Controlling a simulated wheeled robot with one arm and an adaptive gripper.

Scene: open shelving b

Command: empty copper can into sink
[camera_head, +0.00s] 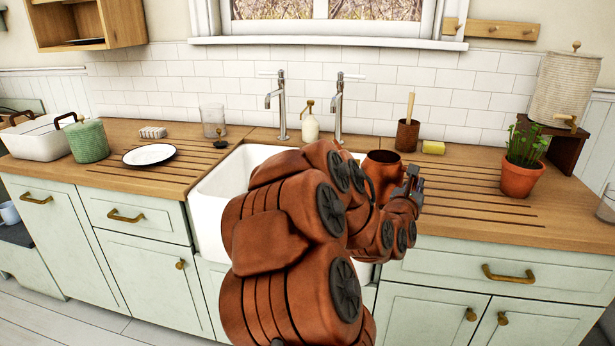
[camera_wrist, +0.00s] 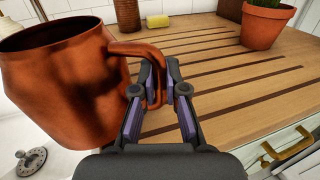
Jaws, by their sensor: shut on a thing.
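The copper can (camera_head: 382,172) is held in my gripper (camera_head: 410,182) above the right side of the white sink (camera_head: 212,190). In the wrist view the can (camera_wrist: 62,85) fills the left, tilted somewhat, with its dark open mouth at the upper left. My gripper (camera_wrist: 160,88) is shut on the can's handle. What is inside the can is hidden. The sink drain (camera_wrist: 30,160) shows below the can at the lower left. My arm hides much of the sink in the head view.
Two taps (camera_head: 281,105) and a soap bottle (camera_head: 310,120) stand behind the sink. A brown cup with a brush (camera_head: 407,135), a yellow sponge (camera_head: 433,147) and a potted plant (camera_head: 520,178) stand on the right counter. A plate (camera_head: 149,155) and a glass (camera_head: 213,120) are on the left counter.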

